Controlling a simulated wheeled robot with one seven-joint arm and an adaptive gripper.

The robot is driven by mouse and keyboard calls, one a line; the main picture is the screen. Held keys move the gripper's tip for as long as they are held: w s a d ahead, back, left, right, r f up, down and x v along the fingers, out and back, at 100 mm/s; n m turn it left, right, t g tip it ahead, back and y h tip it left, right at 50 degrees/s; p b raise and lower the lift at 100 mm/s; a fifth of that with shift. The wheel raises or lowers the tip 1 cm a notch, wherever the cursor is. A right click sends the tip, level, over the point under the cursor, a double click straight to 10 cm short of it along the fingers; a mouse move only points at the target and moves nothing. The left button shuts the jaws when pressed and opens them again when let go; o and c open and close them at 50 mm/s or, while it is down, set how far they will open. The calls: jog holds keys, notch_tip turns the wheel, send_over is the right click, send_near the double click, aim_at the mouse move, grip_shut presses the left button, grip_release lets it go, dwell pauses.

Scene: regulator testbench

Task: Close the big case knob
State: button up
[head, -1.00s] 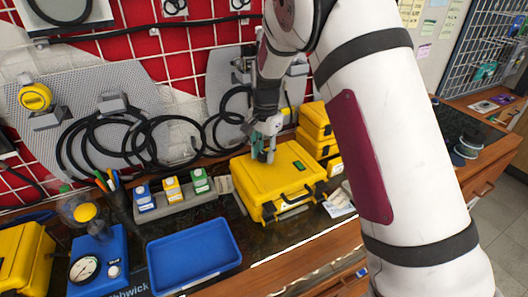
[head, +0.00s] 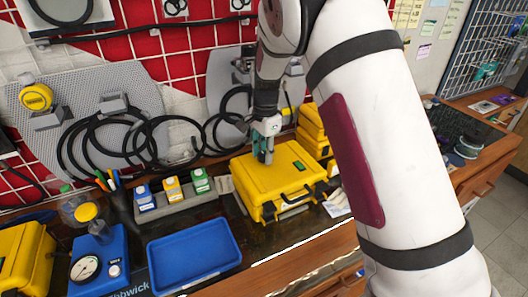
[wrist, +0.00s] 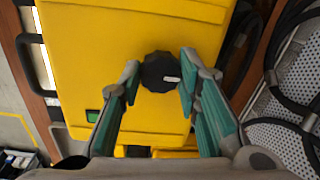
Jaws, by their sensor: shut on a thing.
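The big yellow case (head: 272,185) lies closed on the bench, its handle side facing the front. It fills much of the wrist view (wrist: 110,45). A round black knob (wrist: 160,72) with a white mark sits on the case's top. My gripper (wrist: 158,80) has one teal finger on each side of the knob and is shut on it. A small green label (head: 298,165) is on the lid.
A blue tray (head: 193,256) lies left of the case. Stacked yellow cases (head: 313,130) stand at the back right. Black hoses (head: 110,140) hang on the wall panel.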

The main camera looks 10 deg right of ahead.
jog(key=o, duration=1.1)
jog(key=shift+o, duration=0.2)
notch_tip(320, 180, up, 12)
jog(key=shift+s, duration=0.25)
jog(key=shift+d, duration=0.1)
jog(key=s+d+r+n+t, duration=0.1)
jog(key=s+d+r+n, duration=0.2)
jog(key=s+r, duration=0.55)
jog(key=s+d+n+t, duration=0.2)
jog(key=s+n, duration=0.3)
jog(key=s, duration=0.8)
jog(key=s+d+n+t, duration=0.1)
jog(key=s+n, duration=0.4)
jog(key=s, duration=0.7)
jog(key=shift+s+d+t, duration=0.4)
jog(key=shift+d, duration=0.1)
